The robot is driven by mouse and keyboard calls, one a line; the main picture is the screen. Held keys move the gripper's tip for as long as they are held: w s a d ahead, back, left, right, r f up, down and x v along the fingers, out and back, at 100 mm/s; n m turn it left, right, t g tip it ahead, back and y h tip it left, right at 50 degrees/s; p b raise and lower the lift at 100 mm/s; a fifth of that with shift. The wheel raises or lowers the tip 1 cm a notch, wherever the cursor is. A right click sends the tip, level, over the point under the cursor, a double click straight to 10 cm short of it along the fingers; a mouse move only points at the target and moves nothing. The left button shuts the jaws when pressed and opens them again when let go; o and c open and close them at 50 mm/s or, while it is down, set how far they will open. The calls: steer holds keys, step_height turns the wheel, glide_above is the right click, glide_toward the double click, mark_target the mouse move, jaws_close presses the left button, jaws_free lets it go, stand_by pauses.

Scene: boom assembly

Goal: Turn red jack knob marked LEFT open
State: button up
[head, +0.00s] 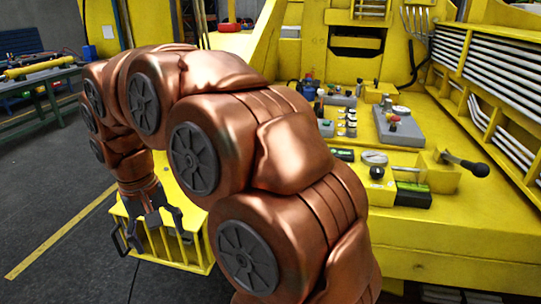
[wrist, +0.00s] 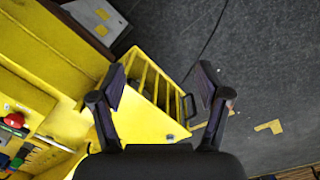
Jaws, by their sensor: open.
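A red knob (wrist: 13,121) shows at the left edge of the wrist view, on the yellow machine. Its marking cannot be read, so I cannot tell whether it is the one marked LEFT. In the head view a small cluster of blue and red knobs (head: 308,88) stands at the back left of the yellow control deck (head: 420,240). My gripper (head: 152,236) hangs low at the left, pointing down over a yellow slatted step, well away from the knobs. In the wrist view my gripper (wrist: 160,78) has its fingers spread with nothing between them. My copper arm hides part of the deck.
The deck also carries a grey box (head: 398,127), a black-handled lever (head: 465,162) and several small buttons. The yellow slatted step (head: 196,252) lies under my gripper. A green workbench (head: 40,85) stands at the far left. The grey floor (head: 50,190) at left is open.

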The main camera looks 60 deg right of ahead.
steer(key=w+d+r+m+h, duration=0.15)
steer(key=w+d+m, duration=0.25)
steer(key=w+d, duration=0.55)
steer(key=w+d+r+m, duration=0.2)
steer(key=w+d+m, duration=0.3)
steer(key=d, duration=0.9)
steer(key=s+d+f+m+g+h, duration=0.15)
steer(key=s+d+m, duration=0.3)
steer(key=d, duration=0.65)
steer(key=s+d+f+m+h, duration=0.1)
steer(key=s+d+f+m, duration=0.15)
steer(key=d+m, duration=0.65)
steer(key=shift+s+d+f+n+p, duration=0.25)
steer(key=shift+d+f+n, duration=0.35)
steer(key=shift+d+f, duration=0.4)
steer(key=shift+s+d+f+n+p, duration=0.25)
steer(key=shift+d+f+n, duration=0.3)
steer(key=shift+d+f, duration=0.4)
steer(key=shift+s+d+f+n+p, duration=0.25)
steer(key=shift+d+f+n, duration=0.45)
steer(key=shift+f, duration=0.45)
steer(key=shift+c, duration=0.2)
steer(key=shift+s, duration=0.1)
steer(key=c, duration=1.1)
